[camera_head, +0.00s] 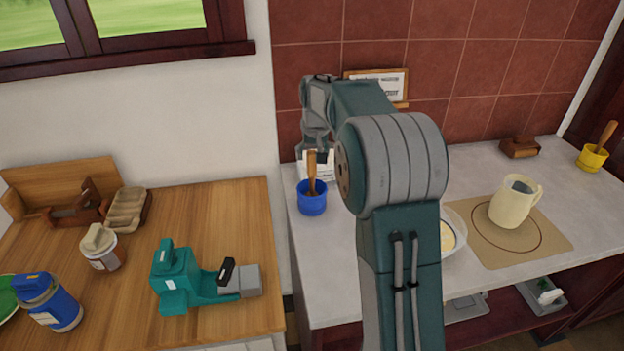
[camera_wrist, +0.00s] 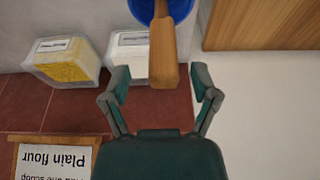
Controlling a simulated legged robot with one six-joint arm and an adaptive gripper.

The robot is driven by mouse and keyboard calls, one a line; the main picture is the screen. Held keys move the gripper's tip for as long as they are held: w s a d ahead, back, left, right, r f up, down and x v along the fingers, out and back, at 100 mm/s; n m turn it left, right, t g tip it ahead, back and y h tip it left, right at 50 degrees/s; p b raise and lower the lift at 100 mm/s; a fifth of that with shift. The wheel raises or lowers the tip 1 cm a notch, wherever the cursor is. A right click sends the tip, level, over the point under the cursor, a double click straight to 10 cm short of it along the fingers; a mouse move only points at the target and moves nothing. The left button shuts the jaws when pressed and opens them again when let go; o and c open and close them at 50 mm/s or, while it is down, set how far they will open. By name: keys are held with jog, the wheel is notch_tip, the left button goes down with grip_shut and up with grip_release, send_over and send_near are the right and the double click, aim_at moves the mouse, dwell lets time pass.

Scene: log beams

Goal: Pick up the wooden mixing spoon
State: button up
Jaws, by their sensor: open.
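A wooden handle, likely the mixing spoon (camera_head: 312,168), stands upright in a blue cup (camera_head: 312,204) on the pale counter's left end. Its lower end is hidden in the cup. In the wrist view the spoon (camera_wrist: 163,52) rises from the blue cup (camera_wrist: 180,9) at the top. My gripper (camera_wrist: 160,76) is open, with one finger on each side of the handle's end and a visible gap on both sides. In the head view my gripper (camera_head: 314,146) is just above the cup, partly hard to make out.
A yellow cup (camera_head: 592,159) with another wooden handle stands far right. A cream jug (camera_head: 512,204) and a partly hidden bowl (camera_head: 458,226) are on the counter. Clear containers (camera_wrist: 66,64) stand by the tiled wall. A "Plain flour" sign (camera_wrist: 52,160) is near my gripper.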

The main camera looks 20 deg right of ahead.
aim_at(311, 163)
jog(key=x, duration=0.3)
jog(key=shift+s, duration=0.1)
jog(key=shift+a+f, duration=0.15)
jog(key=shift+f, duration=0.35)
jog(key=shift+a, duration=0.15)
grip_shut()
jog(key=shift+r, duration=0.1)
